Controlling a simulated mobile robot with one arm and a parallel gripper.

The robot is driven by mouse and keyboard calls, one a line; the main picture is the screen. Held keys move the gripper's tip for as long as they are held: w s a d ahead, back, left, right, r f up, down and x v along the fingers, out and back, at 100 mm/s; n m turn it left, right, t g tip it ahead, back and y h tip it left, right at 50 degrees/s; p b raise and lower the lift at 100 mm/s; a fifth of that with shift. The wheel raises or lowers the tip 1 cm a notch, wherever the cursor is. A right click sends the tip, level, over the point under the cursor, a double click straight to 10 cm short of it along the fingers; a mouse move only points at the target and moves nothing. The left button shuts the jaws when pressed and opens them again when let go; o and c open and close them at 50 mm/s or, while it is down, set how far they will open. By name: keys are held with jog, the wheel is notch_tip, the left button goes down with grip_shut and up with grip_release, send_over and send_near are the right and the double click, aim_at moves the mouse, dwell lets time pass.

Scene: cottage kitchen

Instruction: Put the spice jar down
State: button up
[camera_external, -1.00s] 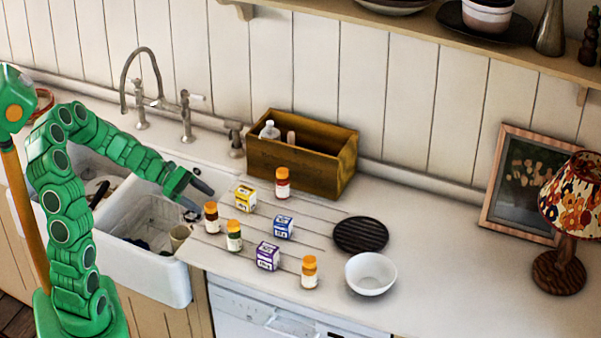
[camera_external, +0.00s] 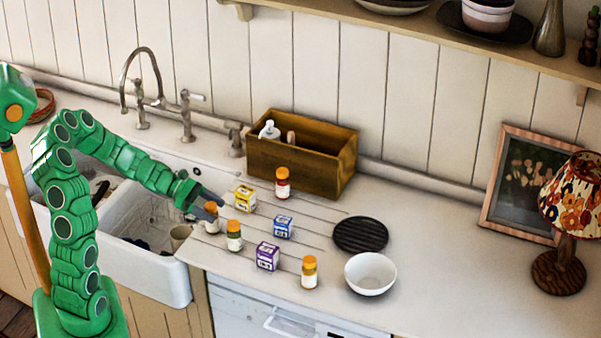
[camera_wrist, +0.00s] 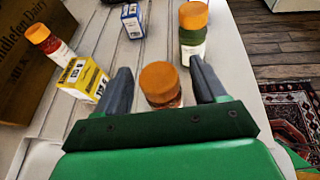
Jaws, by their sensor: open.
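A spice jar with an orange lid (camera_wrist: 160,82) stands upright on the counter near the sink; in the external view its body (camera_external: 212,227) shows below my gripper (camera_external: 213,206). In the wrist view my gripper (camera_wrist: 160,78) is open, with one finger on each side of this jar. A gap shows between the lid and each finger. The jar's lower part is hidden by the gripper in the wrist view. Other orange-lidded jars stand near: a green-banded one (camera_external: 234,237), a red one (camera_external: 283,184) by the wooden crate, and one at the front (camera_external: 309,273).
A yellow box (camera_external: 245,198), a blue box (camera_external: 283,227) and a purple box (camera_external: 267,256) stand among the jars. A wooden crate (camera_external: 330,178), a dark round trivet (camera_external: 360,235) and a white bowl (camera_external: 370,274) are beyond.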

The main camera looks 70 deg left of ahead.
jog(key=shift+x, duration=0.95)
jog(key=c, duration=1.2)
